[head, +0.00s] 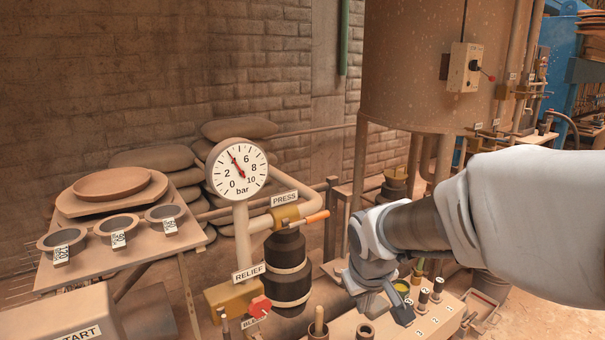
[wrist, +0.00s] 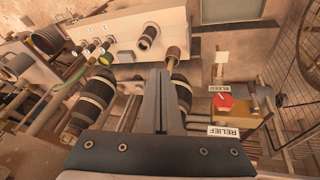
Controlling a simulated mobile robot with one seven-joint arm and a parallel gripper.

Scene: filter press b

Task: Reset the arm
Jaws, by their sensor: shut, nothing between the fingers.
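My arm reaches in from the right in the head view and hangs down, with my gripper (head: 393,312) low over the white bench. The two fingers of my gripper (wrist: 162,80) are together and empty in the wrist view, pointing toward the bench with its row of fittings. The RELIEF and BLEED labels and the red knob (wrist: 226,102) lie to the right of the fingers there. In the head view the gripper is right of the dark striped cylinder (head: 288,270), apart from it. The head view hides part of the bench behind the gripper.
A pressure gauge (head: 237,169) has its needle near 4. The PRESS valve's orange handle (head: 317,217) sticks out toward my arm. A red RELIEF knob (head: 260,306) is lower left. A table (head: 150,245) with bowls stands left, and a large tank (head: 420,70) behind.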

